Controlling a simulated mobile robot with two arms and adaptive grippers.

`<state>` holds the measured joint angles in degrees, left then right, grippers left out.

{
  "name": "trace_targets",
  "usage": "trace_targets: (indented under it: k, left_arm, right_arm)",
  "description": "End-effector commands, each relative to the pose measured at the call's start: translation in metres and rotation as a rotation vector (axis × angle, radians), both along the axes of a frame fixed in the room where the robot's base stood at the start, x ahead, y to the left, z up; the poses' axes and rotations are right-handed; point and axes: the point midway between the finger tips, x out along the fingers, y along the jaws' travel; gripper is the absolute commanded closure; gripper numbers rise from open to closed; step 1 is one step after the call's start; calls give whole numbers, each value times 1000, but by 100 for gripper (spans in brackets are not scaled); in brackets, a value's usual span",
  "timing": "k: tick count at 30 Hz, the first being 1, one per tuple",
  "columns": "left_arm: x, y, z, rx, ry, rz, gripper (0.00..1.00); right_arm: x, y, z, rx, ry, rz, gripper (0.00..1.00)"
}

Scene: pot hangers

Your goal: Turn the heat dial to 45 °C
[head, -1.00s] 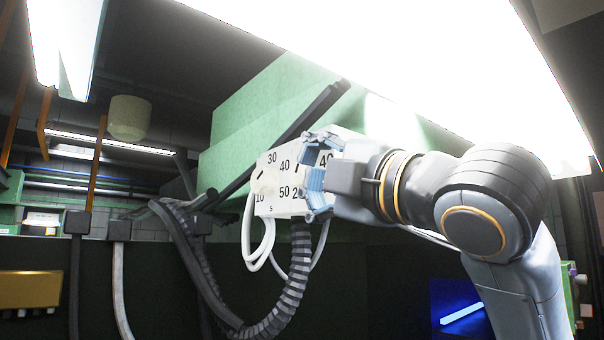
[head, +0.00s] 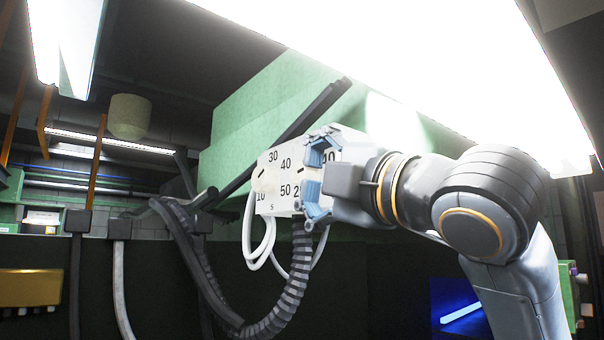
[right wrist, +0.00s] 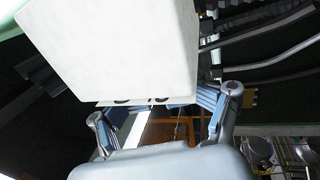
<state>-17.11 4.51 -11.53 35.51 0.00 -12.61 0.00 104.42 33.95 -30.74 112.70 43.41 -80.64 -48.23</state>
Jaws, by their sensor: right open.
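A white control box (head: 271,176) is in the middle of the head view, with two sets of dial numbers on its face. The left set shows 10, 30, 40, 50 and a small s. The right set shows only a 2 and part of another number; my right gripper (head: 316,183) hides the rest and any knob there. This gripper is open, its blue-padded fingers above and below the right set. In the right wrist view the box (right wrist: 112,48) fills the upper middle, with number tops at its lower edge, and the open fingers (right wrist: 162,118) are below it. My left gripper is not in view.
A ribbed dark hose (head: 290,290) and white cables (head: 252,245) hang below the box. A green housing (head: 240,130) and a dark bar (head: 318,112) are behind it. A bright lamp panel (head: 400,50) spans above my right arm.

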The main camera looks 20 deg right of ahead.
Motion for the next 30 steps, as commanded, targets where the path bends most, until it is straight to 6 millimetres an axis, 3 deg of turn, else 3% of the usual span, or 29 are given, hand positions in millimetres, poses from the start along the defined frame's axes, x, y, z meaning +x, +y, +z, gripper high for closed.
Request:
trace_targets:
  k: [14, 30]
  left_arm:
    - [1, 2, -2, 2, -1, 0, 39]
    - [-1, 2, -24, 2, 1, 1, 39]
  right_arm:
    - [-1, -1, -3, -1, 5, -1, 50]
    - [-32, -12, -22, -1, 1, -1, 50]
